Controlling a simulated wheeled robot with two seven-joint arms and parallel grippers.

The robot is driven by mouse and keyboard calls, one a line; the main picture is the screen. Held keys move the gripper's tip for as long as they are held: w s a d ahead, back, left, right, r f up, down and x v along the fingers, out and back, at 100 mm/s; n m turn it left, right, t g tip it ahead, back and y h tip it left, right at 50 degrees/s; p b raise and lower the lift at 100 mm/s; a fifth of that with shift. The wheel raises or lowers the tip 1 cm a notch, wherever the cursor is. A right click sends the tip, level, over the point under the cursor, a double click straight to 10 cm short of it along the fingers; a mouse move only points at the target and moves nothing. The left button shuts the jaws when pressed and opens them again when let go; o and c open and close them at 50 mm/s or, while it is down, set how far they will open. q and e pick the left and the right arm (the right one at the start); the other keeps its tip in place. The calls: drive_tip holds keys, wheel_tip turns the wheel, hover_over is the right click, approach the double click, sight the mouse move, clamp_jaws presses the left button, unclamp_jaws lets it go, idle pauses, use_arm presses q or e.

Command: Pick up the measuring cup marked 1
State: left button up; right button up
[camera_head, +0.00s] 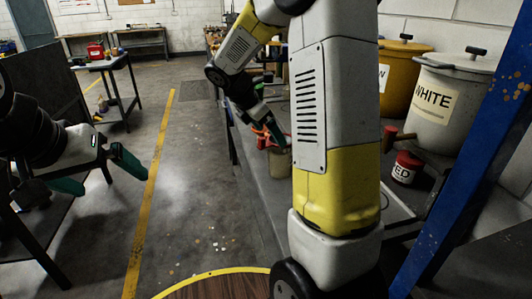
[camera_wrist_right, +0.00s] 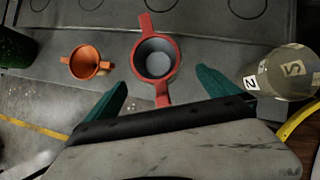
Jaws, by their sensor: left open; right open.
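No mark 1 is readable on any vessel. In the right wrist view a red funnel-like cup with two handles (camera_wrist_right: 136,55) stands upright on the grey bench, between and just beyond the fingertips of my open right gripper (camera_wrist_right: 160,80). A smaller orange vessel with two handles (camera_wrist_right: 85,62) stands to its left. A greyish-beige vessel marked 2 (camera_wrist_right: 285,75) is at the right. In the head view my right gripper (camera_head: 268,110) is over the bench, near small red and orange items and a beige vessel (camera_head: 280,163). My left gripper (camera_head: 98,172) is open and empty at the left.
The grey bench (camera_head: 262,195) runs along the right, with a white drum (camera_head: 433,105), a yellow drum (camera_head: 400,85) and a red can (camera_head: 404,168) on it. A blue post (camera_head: 470,150) stands at the right. A dark green container (camera_wrist_right: 14,48) is at the wrist view's left edge.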

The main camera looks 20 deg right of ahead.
sight(280, 157)
drive_tip(key=shift+w+f+n, duration=0.3)
drive_tip(key=x, duration=0.7)
drive_tip(key=shift+d+f, duration=0.2)
drive_tip(key=shift+d, duration=0.15)
drive_tip(key=c, duration=1.6)
